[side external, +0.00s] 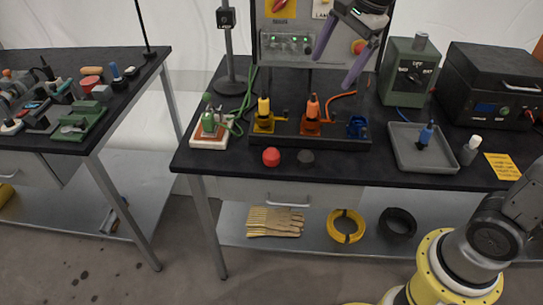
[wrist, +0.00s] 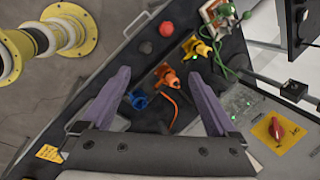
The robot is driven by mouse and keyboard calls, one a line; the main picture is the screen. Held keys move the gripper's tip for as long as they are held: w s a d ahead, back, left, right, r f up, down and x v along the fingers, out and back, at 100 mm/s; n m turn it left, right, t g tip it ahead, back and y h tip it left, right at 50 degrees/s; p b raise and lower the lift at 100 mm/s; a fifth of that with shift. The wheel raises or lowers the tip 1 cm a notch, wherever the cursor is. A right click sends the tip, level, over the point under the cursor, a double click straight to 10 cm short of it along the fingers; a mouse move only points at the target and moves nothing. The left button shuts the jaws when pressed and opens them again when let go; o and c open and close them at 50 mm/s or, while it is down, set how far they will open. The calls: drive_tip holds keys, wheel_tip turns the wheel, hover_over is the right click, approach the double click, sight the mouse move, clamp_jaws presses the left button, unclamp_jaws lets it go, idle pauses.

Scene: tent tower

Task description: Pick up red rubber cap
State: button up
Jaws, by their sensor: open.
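The red rubber cap (side external: 271,156) stands on the black tabletop near the front edge, in front of the connector rack. It also shows in the wrist view (wrist: 166,29), near the top, beyond my fingertips. My gripper (side external: 336,62) is high above the back of the table, in front of the control panel, up and to the right of the cap. Its two purple fingers are spread wide with nothing between them. In the wrist view my gripper (wrist: 163,100) is open over the rack area, with the cap well away from both fingers.
A black cap (side external: 306,157) sits just right of the red one. Behind them is a rack (side external: 345,140) with yellow, orange and blue connectors. A green connector (side external: 209,122) stands on a pale base at left. A grey tray (side external: 398,157) lies to the right.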

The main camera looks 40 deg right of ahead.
drive_tip(key=w+a+f+m+g, duration=0.1)
drive_tip(key=w+f+m, duration=0.1)
drive_tip(key=w+f, duration=0.35)
drive_tip(key=g, duration=0.1)
approach(272, 150)
drive_tip(key=f, duration=0.1)
drive_tip(key=f+g, duration=0.1)
drive_tip(key=f, duration=0.1)
drive_tip(key=shift+w+d+f, duration=0.2)
drive_tip(key=shift+w+f, duration=0.2)
drive_tip(key=shift+w+a+f, duration=0.1)
drive_tip(key=shift+a+f, duration=0.15)
drive_tip(key=shift+f, duration=0.75)
drive_tip(key=shift+w+a+f, duration=0.1)
drive_tip(key=shift+a+f, duration=0.15)
drive_tip(key=shift+f, duration=0.8)
drive_tip(key=shift+a+f, duration=0.25)
drive_tip(key=shift+f, duration=0.75)
drive_tip(key=c, duration=1.4)
drive_tip(key=shift+r, duration=0.15)
